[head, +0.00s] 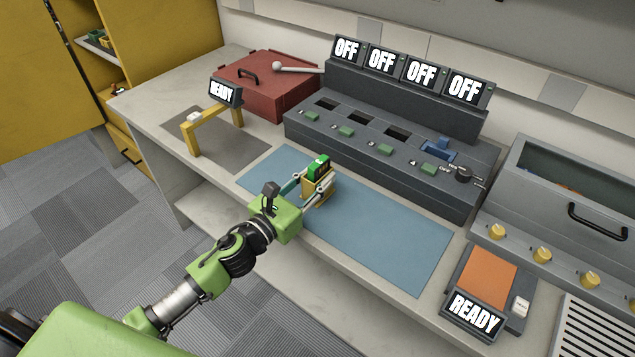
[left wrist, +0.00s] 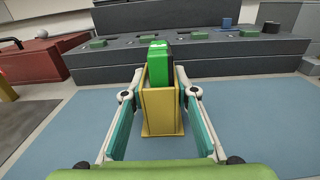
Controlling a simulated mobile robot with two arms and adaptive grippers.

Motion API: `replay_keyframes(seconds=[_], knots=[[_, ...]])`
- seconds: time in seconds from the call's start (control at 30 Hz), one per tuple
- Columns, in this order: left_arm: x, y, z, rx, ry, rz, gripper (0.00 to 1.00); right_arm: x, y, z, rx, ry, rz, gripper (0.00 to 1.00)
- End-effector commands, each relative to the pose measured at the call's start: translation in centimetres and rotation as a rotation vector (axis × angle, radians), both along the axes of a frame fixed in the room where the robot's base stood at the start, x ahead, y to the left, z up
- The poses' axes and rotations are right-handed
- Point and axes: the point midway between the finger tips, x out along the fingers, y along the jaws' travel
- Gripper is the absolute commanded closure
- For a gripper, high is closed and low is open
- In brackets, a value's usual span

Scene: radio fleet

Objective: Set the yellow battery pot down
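The yellow battery pot (head: 324,188) is upright over the blue mat, with a green battery (head: 318,167) standing in it. In the left wrist view the pot (left wrist: 161,112) is centred between the teal finger pads, with the green battery (left wrist: 160,65) rising above its rim. My left gripper (head: 308,187) reaches in from the left with one finger on each side of the pot; the fingertips look closed against its sides. I cannot tell whether the pot's base touches the mat. My right gripper is not in view.
The blue mat (head: 390,240) has clear room to the right. A dark console (head: 385,140) with several slots and OFF displays stands behind. A yellow arch (head: 190,137) with a READY display is at left, beside a red box (head: 265,85). An orange pad (head: 488,275) is at right.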

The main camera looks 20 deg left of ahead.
Motion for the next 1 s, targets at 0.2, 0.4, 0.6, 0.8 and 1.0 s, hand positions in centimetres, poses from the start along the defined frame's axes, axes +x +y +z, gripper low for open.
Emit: replay_keyframes(seconds=[0.2,0.4,0.6,0.8,1.0], knots=[[0.0,0.0,0.0,0.001,0.000,0.000,0.97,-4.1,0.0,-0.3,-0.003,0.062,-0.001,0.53],[0.0,0.0,0.0,0.002,0.002,0.000,0.97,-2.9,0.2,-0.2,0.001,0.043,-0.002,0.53],[0.0,0.1,1.2,0.003,-0.001,-0.001,0.97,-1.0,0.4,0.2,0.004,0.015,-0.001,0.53],[0.0,0.0,3.5,0.004,-0.004,-0.002,0.97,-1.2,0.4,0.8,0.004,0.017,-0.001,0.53],[-2.3,-0.9,6.3,0.002,-0.003,-0.004,0.97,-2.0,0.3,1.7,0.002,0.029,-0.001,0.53]])
